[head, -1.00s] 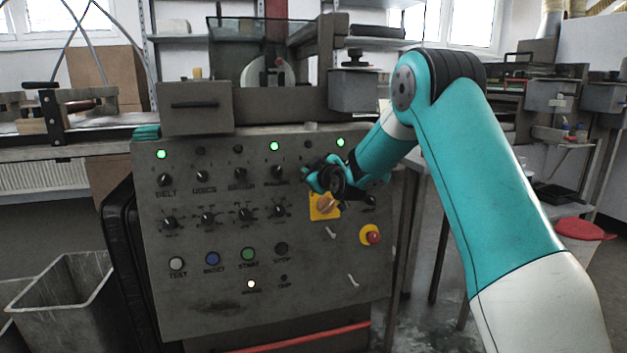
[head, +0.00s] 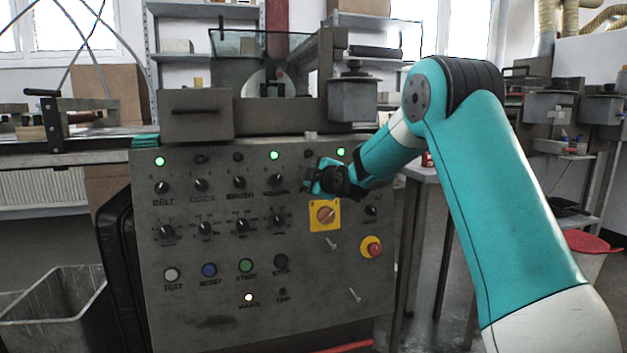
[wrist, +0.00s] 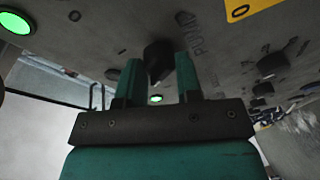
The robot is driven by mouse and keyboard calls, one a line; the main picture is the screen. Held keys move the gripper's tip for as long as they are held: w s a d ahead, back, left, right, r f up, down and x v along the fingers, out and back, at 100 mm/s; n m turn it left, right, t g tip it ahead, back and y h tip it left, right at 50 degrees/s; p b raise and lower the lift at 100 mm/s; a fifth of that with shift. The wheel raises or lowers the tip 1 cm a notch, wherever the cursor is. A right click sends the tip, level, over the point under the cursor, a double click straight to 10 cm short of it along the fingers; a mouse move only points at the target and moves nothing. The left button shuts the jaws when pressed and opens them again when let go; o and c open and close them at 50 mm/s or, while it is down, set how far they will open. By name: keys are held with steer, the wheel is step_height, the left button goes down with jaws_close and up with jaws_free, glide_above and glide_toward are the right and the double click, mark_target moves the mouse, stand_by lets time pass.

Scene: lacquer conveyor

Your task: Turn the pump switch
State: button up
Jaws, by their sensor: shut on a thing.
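The pump switch is a black knob (wrist: 158,60) on the grey panel, with the word PUMP beside it in the wrist view. Its two teal fingers on either side belong to my gripper (wrist: 158,75), which is shut on the knob. In the head view my gripper (head: 309,182) is at the panel's upper right, just above the yellow plate. The arm's end hides the pump knob there, so its pointer cannot be read. In the wrist view a green lamp (wrist: 157,98) is lit beyond the knob.
The panel (head: 215,320) carries rows of other black knobs and push-buttons. A yellow plate with an orange rotary switch (head: 325,215) is just below my gripper. A red stop button (head: 373,248) is lower right. A grey bin (head: 62,305) stands at left.

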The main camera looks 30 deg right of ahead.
stand_by(0.3)
steer(key=o, duration=0.9)
steer(key=s+r, duration=0.1)
steer(key=s, duration=0.4)
steer(key=s+a+r, duration=0.1)
steer(key=s, duration=0.5)
steer(key=s+p, duration=0.1)
steer(key=s, duration=0.5)
steer(key=shift+a+r, duration=0.2)
steer(key=shift+r, duration=0.2)
